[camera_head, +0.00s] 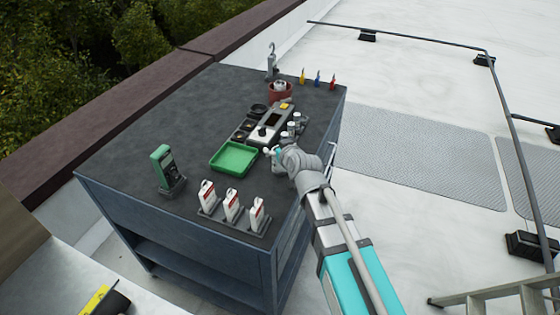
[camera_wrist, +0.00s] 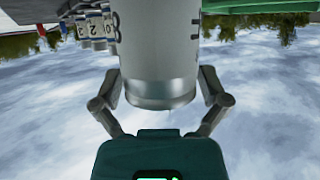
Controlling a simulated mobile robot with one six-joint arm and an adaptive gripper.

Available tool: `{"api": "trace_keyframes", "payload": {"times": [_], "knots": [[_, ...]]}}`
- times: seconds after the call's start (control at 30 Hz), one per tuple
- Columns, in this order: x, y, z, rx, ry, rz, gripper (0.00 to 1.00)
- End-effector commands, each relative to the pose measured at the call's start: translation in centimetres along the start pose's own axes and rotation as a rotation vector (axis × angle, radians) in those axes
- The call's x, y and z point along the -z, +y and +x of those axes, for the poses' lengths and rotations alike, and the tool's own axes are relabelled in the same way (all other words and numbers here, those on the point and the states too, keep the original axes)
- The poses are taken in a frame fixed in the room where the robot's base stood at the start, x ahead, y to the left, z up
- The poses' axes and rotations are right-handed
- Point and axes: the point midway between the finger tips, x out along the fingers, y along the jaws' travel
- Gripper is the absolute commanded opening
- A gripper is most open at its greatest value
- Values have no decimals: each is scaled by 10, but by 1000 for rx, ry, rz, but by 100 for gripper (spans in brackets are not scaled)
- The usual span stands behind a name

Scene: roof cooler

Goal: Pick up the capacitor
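A silver-grey cylinder, which looks like the capacitor (camera_wrist: 158,55), fills the upper middle of the wrist view. Its rimmed end faces down in the picture, close to the teal body of my gripper. The fingers of my gripper (camera_wrist: 159,80) lie on both sides of the cylinder, very near its walls. I cannot tell if they press on it. In the head view, my gripper (camera_head: 273,152) is over the right side of the dark table (camera_head: 130,155), beside the green tray (camera_head: 235,158). I cannot make out the cylinder between the fingers there.
Small grey and white cylinders (camera_head: 291,127) stand behind my gripper; numbered ones (camera_wrist: 92,27) show in the wrist view. A green meter (camera_head: 165,170) and white bottles (camera_head: 232,205) stand on the left and front.

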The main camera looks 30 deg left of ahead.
Motion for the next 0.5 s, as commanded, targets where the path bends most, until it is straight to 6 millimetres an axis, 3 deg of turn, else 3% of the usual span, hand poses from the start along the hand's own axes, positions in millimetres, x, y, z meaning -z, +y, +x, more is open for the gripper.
{"api": "trace_keyframes", "payload": {"times": [0.07,0.37,0.5], "knots": [[0,0,0,0,0,0,68],[0,0,0,0,0,0,13],[0,0,0,0,0,0,10]]}}
